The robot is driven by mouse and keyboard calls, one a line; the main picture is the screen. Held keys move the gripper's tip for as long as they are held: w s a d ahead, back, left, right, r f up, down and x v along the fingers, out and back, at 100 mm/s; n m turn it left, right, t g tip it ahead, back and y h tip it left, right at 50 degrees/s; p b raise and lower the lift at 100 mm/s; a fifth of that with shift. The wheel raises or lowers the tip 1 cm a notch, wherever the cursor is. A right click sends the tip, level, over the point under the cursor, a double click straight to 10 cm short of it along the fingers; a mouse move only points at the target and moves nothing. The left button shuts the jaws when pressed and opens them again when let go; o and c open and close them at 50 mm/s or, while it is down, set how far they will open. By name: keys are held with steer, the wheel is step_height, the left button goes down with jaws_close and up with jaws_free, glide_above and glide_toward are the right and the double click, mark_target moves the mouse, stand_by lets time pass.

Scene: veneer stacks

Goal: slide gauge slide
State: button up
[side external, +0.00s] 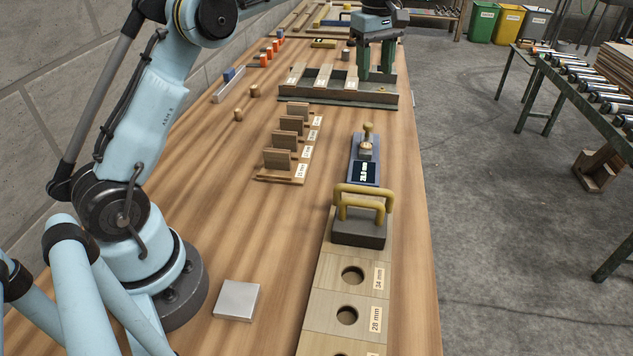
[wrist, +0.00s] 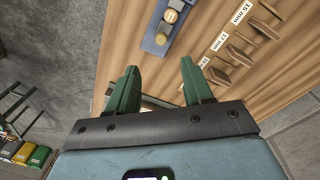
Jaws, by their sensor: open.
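The blue gauge (side external: 378,150) lies on the bench right of centre in the side external view. It has a dark display (side external: 364,172) that seems to read 28.0 mm, and a tan knob (side external: 367,129) standing upright on its slide. In the wrist view the gauge (wrist: 150,43) is at the top, beyond the fingertips, partly cut off. My gripper (side external: 376,74) is at the far part of the bench, with green fingers pointing down over the right end of a dark tray. The wrist view shows the fingers (wrist: 158,76) spread apart with nothing held between them.
The dark tray (side external: 338,97) holds several labelled wood strips. Wooden blocks in a labelled rack (side external: 280,178) stand left of the gauge. A dark block with yellow handles (side external: 358,236) sits close in front of it, on hole boards (side external: 330,303). A metal plate (side external: 237,300) lies front left.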

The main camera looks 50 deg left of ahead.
mark_target(368, 124)
steer(key=f, duration=0.4)
steer(key=a+f+n, duration=0.1)
steer(key=f, duration=0.4)
steer(key=w+f+n, duration=0.1)
steer(key=f, duration=0.4)
steer(key=shift+a+f+g, duration=0.1)
steer(key=shift+a+g, duration=0.05)
steer(key=shift+g, duration=0.25)
jaws_close()
